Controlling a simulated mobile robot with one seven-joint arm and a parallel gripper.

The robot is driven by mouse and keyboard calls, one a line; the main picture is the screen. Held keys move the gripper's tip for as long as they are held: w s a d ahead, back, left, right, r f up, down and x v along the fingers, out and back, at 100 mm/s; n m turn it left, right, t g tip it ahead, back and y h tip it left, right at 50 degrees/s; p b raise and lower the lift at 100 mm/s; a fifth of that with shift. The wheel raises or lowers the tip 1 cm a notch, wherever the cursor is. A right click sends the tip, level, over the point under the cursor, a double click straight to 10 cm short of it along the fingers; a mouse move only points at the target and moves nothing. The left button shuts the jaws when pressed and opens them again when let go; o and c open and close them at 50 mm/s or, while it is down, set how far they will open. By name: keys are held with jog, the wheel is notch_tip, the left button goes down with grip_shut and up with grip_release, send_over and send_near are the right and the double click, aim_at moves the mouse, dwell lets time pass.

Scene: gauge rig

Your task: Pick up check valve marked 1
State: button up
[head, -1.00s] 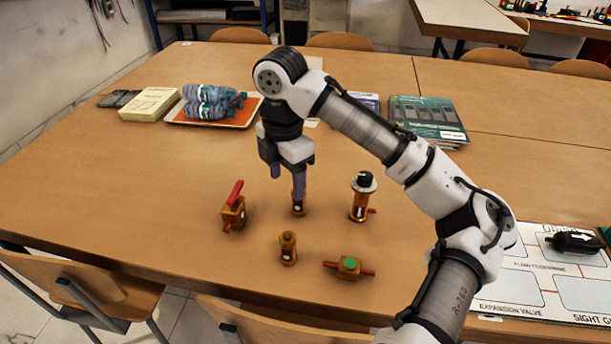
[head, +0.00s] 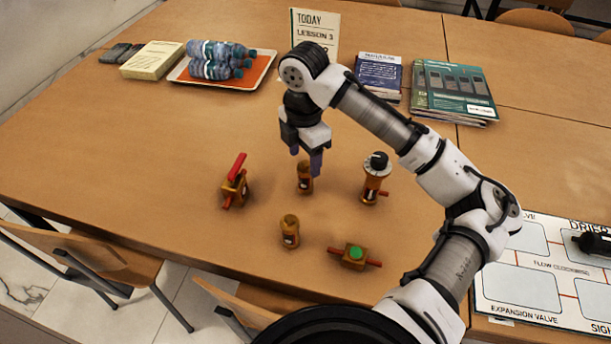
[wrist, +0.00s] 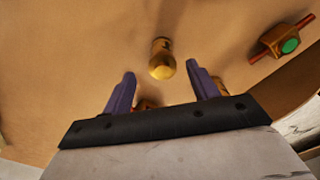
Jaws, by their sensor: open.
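Two small brass upright cylinders with dark labels stand on the table. One, the back cylinder (head: 304,184), is just below my gripper (head: 305,158), partly covered by a finger. The other, the front cylinder (head: 290,232), stands nearer the table's front edge. In the wrist view the front cylinder (wrist: 162,62) shows beyond the fingertips, and part of a brass piece (wrist: 145,104) shows low between the fingers, mostly hidden. The label marks are too small to read, so I cannot tell which is marked 1. My gripper is open, pointing down, with nothing held.
A red-lever valve (head: 235,186) stands left, a black-knobbed valve (head: 375,180) right, and a green-button valve (head: 353,256) at front right. A labelled board (head: 530,285) lies far right. A bottle tray (head: 262,66), books (head: 452,92) and a sign (head: 315,30) are behind.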

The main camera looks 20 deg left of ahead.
aim_at(305, 177)
jog(key=shift+s+d+f+p, duration=0.1)
jog(key=shift+f+p, duration=0.35)
jog(key=shift+f, duration=2.3)
jog(key=c, duration=1.1)
